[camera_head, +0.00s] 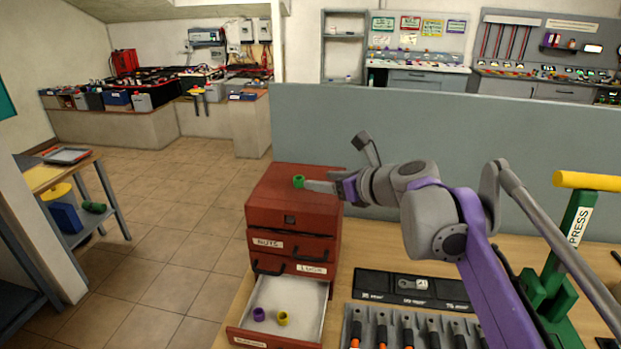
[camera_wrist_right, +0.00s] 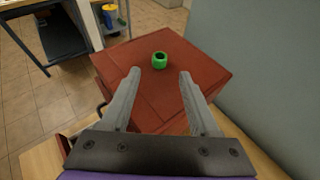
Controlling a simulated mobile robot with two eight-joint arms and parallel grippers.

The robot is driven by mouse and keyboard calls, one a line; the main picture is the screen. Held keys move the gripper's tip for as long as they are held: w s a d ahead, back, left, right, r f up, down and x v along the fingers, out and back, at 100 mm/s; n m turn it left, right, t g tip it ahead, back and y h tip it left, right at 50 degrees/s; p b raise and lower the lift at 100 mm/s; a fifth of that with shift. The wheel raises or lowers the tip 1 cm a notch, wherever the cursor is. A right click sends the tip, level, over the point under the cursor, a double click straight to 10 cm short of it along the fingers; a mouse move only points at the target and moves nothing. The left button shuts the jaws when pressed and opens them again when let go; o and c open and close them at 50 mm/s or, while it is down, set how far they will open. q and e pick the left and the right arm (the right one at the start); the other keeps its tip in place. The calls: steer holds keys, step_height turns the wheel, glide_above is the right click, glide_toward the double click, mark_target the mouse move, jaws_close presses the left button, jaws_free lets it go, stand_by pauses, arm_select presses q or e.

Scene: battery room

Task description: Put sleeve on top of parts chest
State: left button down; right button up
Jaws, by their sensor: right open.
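The red parts chest (camera_head: 290,210) stands on the wooden bench, its labelled drawers facing front; its top also fills the middle of the right wrist view (camera_wrist_right: 150,85). A green sleeve (camera_head: 298,182) sits upright on the chest top and shows in the right wrist view (camera_wrist_right: 159,61) ahead of the fingertips. My right gripper (camera_head: 318,186) is over the chest top, open and empty, its two grey fingers (camera_wrist_right: 158,80) apart with the green sleeve just beyond them. A purple sleeve (camera_head: 258,314) and a yellow sleeve (camera_head: 283,318) lie in the open bottom drawer (camera_head: 308,297). My left gripper is not in view.
A black tray (camera_head: 430,300) and a grey rack of orange-tipped tools (camera_head: 400,328) are right of the drawer. A green press (camera_head: 565,250) with a yellow handle stands at the right. A grey partition (camera_head: 440,130) rises behind the bench.

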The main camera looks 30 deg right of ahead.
steer(key=shift+v, duration=1.85)
